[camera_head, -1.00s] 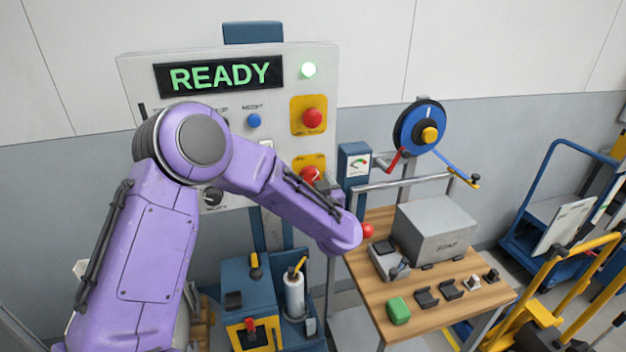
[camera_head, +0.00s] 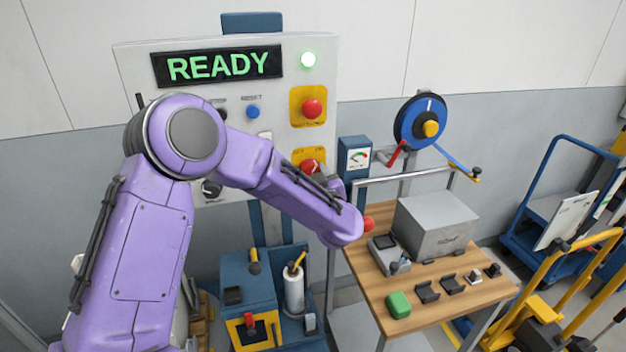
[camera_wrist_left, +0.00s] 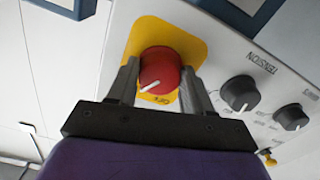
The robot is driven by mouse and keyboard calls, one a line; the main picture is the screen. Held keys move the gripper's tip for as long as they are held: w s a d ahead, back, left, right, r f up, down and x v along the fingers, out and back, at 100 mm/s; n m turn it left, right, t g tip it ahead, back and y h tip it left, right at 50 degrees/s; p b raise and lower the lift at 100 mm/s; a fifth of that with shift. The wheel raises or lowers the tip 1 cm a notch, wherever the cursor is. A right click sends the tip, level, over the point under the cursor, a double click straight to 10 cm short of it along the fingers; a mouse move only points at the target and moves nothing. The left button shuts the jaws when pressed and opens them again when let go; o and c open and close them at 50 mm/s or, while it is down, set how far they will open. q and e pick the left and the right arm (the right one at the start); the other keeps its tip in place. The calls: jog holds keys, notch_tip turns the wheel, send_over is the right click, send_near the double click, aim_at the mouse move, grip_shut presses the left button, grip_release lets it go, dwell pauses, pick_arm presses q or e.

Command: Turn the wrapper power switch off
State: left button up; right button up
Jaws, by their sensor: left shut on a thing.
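The wrapper power switch is a red rotary knob (camera_head: 308,167) on a yellow plate, low on the right side of the grey control panel (camera_head: 210,103). In the left wrist view the red knob (camera_wrist_left: 160,72) shows a white pointer line slanting to the lower left. My left gripper (camera_wrist_left: 160,84) has one finger on each side of the knob and is shut on it. In the head view my purple forearm and wrist partly cover the knob and the gripper. My right gripper is out of view.
A red button (camera_head: 312,109) on another yellow plate sits above the knob. Black dials, including the tension dial (camera_wrist_left: 240,93), are close by. A blue gauge box (camera_head: 356,160) and a wooden table (camera_head: 365,270) with a grey box (camera_head: 435,226) stand to the right.

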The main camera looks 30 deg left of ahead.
pick_arm(q)
jog(key=n+b, duration=1.3)
jog(key=n, duration=0.2)
jog(key=shift+r, duration=0.2)
dwell(0.4)
jog(key=o, duration=1)
jog(key=shift+o, duration=0.2)
jog(key=shift+d, duration=0.1)
